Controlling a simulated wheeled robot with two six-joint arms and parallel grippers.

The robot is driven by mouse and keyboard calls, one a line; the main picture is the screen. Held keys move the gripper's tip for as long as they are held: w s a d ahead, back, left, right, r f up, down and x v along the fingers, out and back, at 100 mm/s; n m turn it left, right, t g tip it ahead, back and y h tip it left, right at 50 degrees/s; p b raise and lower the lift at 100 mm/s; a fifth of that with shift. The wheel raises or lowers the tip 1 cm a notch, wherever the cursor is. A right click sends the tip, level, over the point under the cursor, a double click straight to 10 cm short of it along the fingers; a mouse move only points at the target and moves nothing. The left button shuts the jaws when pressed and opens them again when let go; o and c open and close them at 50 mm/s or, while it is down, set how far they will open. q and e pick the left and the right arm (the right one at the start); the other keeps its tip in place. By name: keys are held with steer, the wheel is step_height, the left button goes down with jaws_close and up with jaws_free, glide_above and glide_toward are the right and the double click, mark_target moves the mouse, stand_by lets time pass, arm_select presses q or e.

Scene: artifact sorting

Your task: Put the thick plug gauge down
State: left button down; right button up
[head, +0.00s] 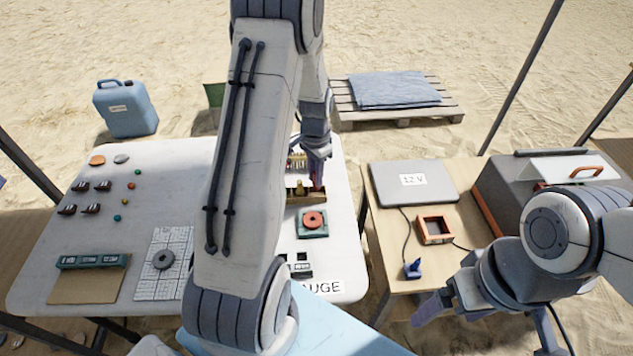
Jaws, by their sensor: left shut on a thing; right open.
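My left gripper (317,176) is over the far right part of the white table (335,190), pointing down at a small wooden rack (306,198). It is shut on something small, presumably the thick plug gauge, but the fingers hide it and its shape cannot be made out. Whether it touches the rack cannot be told. My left arm covers the middle of the table. My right gripper (432,307) is open and empty, low in front of the wooden side table (388,258).
A green plate with a red disc (313,220) lies just in front of the rack, and dark blocks (300,266) lie nearer. A grey ring (163,259) rests on a gridded pale board (150,283).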

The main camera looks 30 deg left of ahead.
arm_select(q)
step_height(320, 180, down, 3)
stand_by(0.3)
steer(key=shift+f, duration=0.2)
steer(key=c, duration=0.8)
jaws_free()
steer(key=shift+r, duration=0.15)
